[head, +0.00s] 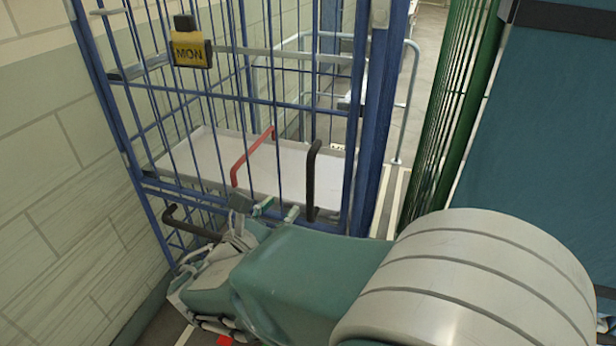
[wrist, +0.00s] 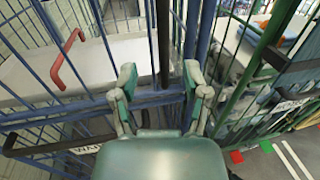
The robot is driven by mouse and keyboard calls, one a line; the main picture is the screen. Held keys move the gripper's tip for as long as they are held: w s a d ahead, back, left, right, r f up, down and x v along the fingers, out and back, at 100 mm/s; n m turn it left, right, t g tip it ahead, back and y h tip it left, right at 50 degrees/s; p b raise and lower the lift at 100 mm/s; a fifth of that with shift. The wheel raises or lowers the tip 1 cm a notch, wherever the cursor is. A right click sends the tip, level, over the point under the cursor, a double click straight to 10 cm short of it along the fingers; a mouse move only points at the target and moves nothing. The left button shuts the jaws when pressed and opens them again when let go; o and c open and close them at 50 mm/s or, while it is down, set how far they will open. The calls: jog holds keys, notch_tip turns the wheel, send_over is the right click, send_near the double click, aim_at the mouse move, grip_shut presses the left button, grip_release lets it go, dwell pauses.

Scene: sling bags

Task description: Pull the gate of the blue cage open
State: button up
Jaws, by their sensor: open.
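The blue cage (head: 372,130) stands ahead, its barred front gate (head: 228,96) facing me. A black upright handle (head: 313,180) is on the gate's right side, and a red slanted handle (head: 252,156) is left of it. My gripper (head: 277,210) is open and empty, low in front of the gate. In the wrist view, the black handle (wrist: 163,40) stands beyond and between the spread fingertips of my gripper (wrist: 160,85), with the red handle (wrist: 60,62) to the left. I cannot tell whether the fingers touch any bars.
A yellow MON tag (head: 190,50) hangs on the gate's upper left. Another black handle (head: 188,222) juts out low at the left. A block wall (head: 50,160) lies left. A green cage (head: 458,100) stands close on the right, with a narrow gap of floor between.

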aim_at(308, 181)
jog(key=x, duration=1)
jog(key=shift+w+d, duration=0.15)
jog(key=shift+d, duration=0.15)
grip_shut()
